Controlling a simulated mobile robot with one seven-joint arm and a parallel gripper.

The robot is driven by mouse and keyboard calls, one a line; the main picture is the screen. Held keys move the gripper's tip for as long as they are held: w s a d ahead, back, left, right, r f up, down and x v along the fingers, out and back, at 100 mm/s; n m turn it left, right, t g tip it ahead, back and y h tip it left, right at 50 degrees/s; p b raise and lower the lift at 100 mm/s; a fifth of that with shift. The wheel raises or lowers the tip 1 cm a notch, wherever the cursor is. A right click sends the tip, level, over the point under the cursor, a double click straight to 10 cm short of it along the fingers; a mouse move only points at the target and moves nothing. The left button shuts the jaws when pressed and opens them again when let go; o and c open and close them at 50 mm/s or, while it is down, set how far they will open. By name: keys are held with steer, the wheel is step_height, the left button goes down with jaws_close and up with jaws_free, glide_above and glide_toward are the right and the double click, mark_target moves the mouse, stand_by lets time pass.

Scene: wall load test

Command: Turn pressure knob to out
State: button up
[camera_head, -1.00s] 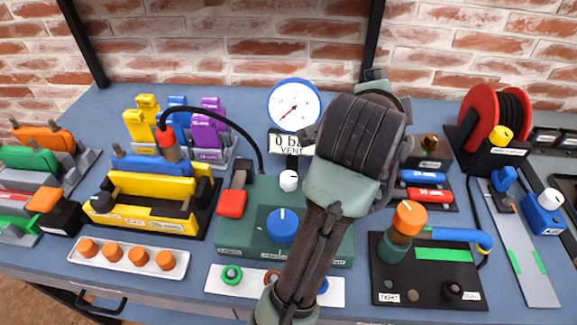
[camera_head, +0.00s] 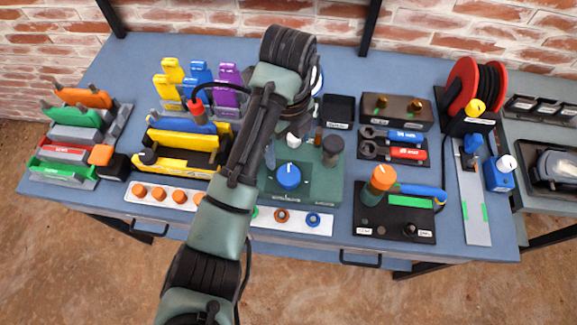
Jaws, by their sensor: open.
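A round blue knob (camera_head: 289,176) with a white pointer line stands on the front of a green pressure panel (camera_head: 326,190) near the middle of the bench. Its pointer line points roughly away from me; the panel labels are too small to read. A small white knob (camera_head: 293,140) sits behind it, close to my arm. The round gauge is almost wholly covered by my arm, with only a sliver of its rim showing. My arm rises past the panel's left side and bends over its back. My gripper is hidden behind the arm, and nothing visible touches the blue knob.
A dark cylinder (camera_head: 332,150) stands on the panel's right side. A white strip with coloured rings (camera_head: 300,219) lies in front. A black board (camera_head: 394,216) with an orange-topped valve (camera_head: 383,178) is to the right.

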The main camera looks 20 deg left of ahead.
mark_target(288, 174)
step_height(288, 174, down, 12)
steer(key=b, duration=0.5)
steer(key=shift+b, duration=0.4)
steer(key=shift+c, duration=0.2)
steer(key=c, duration=1.3)
steer(key=shift+r, duration=0.1)
